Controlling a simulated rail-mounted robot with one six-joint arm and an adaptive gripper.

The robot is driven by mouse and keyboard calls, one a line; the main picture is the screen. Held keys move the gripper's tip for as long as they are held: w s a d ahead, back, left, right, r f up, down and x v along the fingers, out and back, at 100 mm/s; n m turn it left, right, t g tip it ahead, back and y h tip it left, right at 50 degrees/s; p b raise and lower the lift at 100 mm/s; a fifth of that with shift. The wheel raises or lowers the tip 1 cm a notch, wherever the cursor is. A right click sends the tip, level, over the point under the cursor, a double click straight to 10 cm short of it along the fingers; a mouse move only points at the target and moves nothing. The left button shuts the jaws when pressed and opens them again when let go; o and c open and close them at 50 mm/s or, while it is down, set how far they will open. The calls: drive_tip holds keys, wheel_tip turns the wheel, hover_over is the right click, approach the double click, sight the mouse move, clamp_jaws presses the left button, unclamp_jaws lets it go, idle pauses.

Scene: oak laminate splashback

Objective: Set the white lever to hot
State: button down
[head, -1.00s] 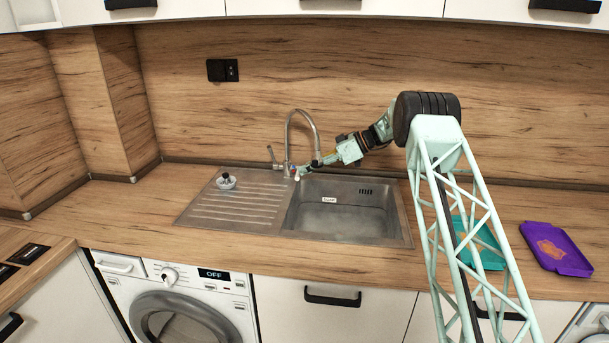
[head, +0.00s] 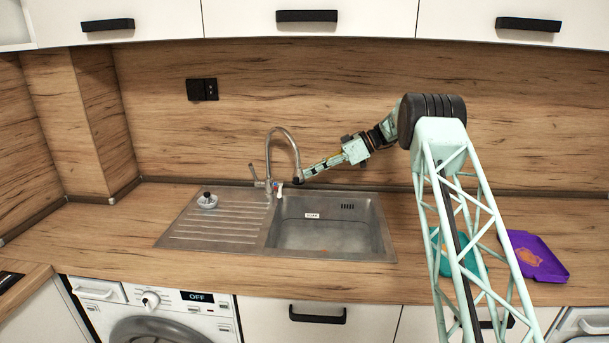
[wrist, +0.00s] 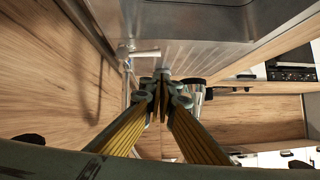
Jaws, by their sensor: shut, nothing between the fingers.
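The white lever (head: 279,190) hangs at the right side of the base of the grey tap (head: 268,160), with a small red and blue mark just above it. In the wrist view the lever (wrist: 145,54) is a short white bar left of and above the fingertips in the picture. My gripper (head: 300,180) is by the tap's spout end, right of the lever and a little higher in the head view. In the wrist view its fingertips (wrist: 163,78) are together and empty, with a gap in the picture between them and the lever.
The tap's own grey handle (head: 258,182) is on its left. The sink basin (head: 330,222) is right of the tap, and a strainer with a black knob (head: 207,201) sits on the drainboard (head: 215,225). A teal tray (head: 455,252) and a purple tray (head: 537,257) lie at right.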

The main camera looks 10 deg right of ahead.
drive_tip(key=shift+r+p, duration=0.3)
drive_tip(key=shift+p, duration=0.65)
drive_tip(key=p, duration=0.3)
drive_tip(key=shift+w+d+r+n+t, duration=0.1)
drive_tip(key=shift+w+r+n+t, duration=0.2)
drive_tip(key=shift+r+t, duration=0.1)
drive_tip(key=shift+p, duration=1)
drive_tip(key=shift+f, duration=0.2)
drive_tip(key=d+f+x, duration=0.1)
drive_tip(key=f+x, duration=0.1)
drive_tip(key=x, duration=1)
drive_tip(key=shift+f, duration=0.45)
